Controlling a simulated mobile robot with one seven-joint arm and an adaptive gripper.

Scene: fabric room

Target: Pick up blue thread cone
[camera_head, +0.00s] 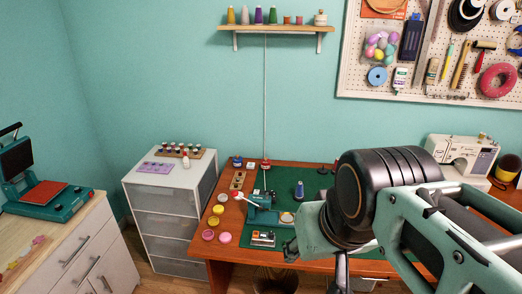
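A dark blue thread cone (299,189) stands upright on the green cutting mat (335,205) on the orange-brown wooden table. It is to the left of my arm and nothing covers it. My arm fills the right foreground, with a large black joint and pale teal links over the right part of the table. Its end, around my gripper (342,266), points down near the front of the table, right of and nearer than the cone. The fingers are mostly hidden by the arm, so I cannot see whether they are open or hold something.
A teal tool (265,212) stands left of the cone, with several small round tubs along the table's left edge. A white drawer unit (170,212) is further left. A sewing machine (460,152) is at right. A wall shelf (280,28) holds more cones.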

